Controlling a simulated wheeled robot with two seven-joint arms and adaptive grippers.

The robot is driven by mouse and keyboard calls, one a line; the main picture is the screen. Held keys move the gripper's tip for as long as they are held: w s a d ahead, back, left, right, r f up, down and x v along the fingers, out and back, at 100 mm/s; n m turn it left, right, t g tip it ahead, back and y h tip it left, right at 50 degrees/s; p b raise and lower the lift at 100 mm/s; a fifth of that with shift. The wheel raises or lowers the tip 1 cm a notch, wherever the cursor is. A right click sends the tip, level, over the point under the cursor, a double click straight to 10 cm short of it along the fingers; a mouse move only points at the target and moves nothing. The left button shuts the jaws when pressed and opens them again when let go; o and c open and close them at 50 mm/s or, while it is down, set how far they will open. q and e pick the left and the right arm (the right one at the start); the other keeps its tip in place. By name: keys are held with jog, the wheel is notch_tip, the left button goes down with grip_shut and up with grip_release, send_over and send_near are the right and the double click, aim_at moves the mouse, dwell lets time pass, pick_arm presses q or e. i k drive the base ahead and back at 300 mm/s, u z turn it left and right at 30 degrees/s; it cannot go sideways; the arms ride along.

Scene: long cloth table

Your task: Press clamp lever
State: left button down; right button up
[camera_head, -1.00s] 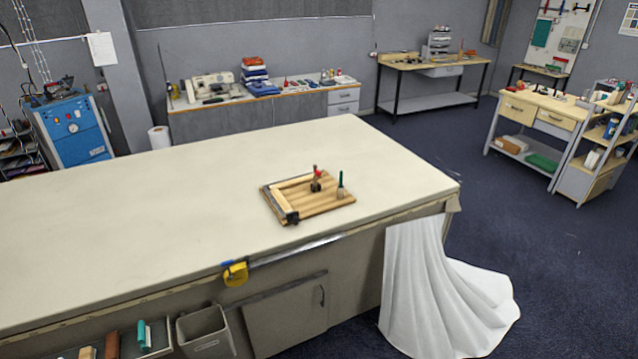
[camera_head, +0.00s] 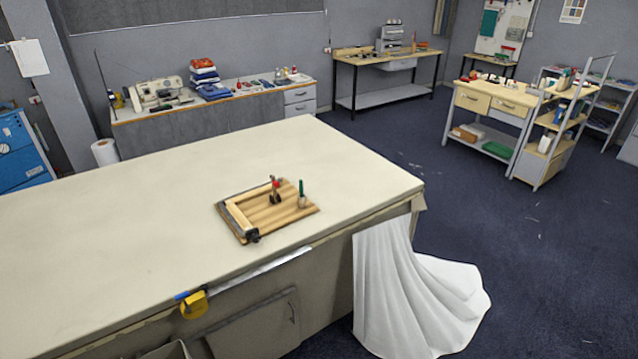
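A wooden board (camera_head: 243,216) with slats and a frame lies on the long cloth table (camera_head: 120,240), near its front right part. On the board stands a small clamp (camera_head: 275,190) with a dark base and a red part; its lever looks upright. A green-topped upright tool (camera_head: 302,194) stands to its right, near the board's right edge. Neither of my grippers is in view, and nothing touches the board or the clamp.
A white cloth (camera_head: 400,290) hangs off the table's right end onto the floor. A yellow tape measure (camera_head: 194,304) and a metal rule (camera_head: 255,270) are at the front edge. Benches line the back wall. The dark floor (camera_head: 500,250) to the right is open.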

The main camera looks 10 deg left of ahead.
aim_at(275, 185)
jog(key=z, duration=0.2)
jog(key=i, duration=0.75)
jog(key=u, duration=0.55)
jog(key=i, duration=0.5)
jog(key=u, duration=0.5)
